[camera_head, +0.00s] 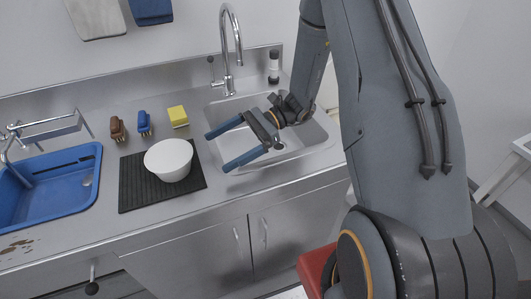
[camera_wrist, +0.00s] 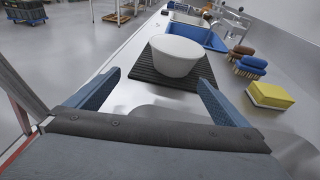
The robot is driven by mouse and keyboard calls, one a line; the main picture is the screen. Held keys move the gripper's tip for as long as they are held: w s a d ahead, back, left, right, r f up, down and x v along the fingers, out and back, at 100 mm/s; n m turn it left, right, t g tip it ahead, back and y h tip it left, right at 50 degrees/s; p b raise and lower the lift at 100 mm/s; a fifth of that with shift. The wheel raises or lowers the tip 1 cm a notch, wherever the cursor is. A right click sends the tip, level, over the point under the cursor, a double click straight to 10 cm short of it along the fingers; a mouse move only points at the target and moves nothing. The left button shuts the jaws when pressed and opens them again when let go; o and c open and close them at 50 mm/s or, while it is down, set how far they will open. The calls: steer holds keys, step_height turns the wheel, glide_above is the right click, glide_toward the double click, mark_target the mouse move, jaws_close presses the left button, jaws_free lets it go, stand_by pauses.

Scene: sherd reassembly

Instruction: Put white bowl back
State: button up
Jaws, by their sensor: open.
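The white bowl (camera_head: 169,160) stands on a black ribbed mat (camera_head: 133,191) on the steel counter, left of the sink. The gripper is open and empty. In the wrist view the bowl shows beyond and between the fingertips (camera_wrist: 158,88), apart from both.
Behind the mat are a brown brush (camera_head: 117,128), a blue brush (camera_head: 144,123) and a yellow sponge (camera_head: 178,116). A blue basin (camera_head: 60,180) lies at the left. The steel sink (camera_head: 300,135) has a tall tap (camera_head: 229,50) and a small bottle (camera_head: 273,66) behind it.

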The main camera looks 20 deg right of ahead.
steer(key=s+n+h, duration=0.1)
steer(key=s, duration=0.1)
steer(key=s+n+g+h, duration=0.1)
steer(key=s, duration=0.1)
steer(key=s+r+n+h, duration=0.1)
steer(key=s+h, duration=0.1)
steer(key=shift+d+g, duration=0.2)
steer(key=shift+g, duration=0.1)
steer(key=s+d+n+h, duration=0.2)
steer(key=s, duration=0.1)
steer(key=s+d+n+h, duration=0.1)
steer(key=n+h, duration=0.1)
steer(key=shift+s+r, duration=0.1)
steer(key=shift+s, duration=0.3)
steer(key=s+d+n+h, duration=0.1)
steer(key=d, duration=0.1)
steer(key=s+d+r+n+t+h, duration=0.1)
steer(key=n+h, duration=0.1)
steer(key=shift+s+d+h, duration=0.3)
steer(key=shift+s+d, duration=0.05)
steer(key=shift+s+d+r+n+t+h, duration=0.1)
steer(key=shift+d+r+n+t+h, duration=0.55)
steer(key=shift+n, duration=0.35)
steer(key=shift+s+d+r+n+t+h, duration=0.1)
steer(key=shift+d+r+n+t+h, duration=0.4)
steer(key=shift+d+n+t, duration=0.4)
steer(key=shift+d+r+n+t+h, duration=0.45)
steer(key=shift+d+r+n+h, duration=0.1)
steer(key=shift+n, duration=0.55)
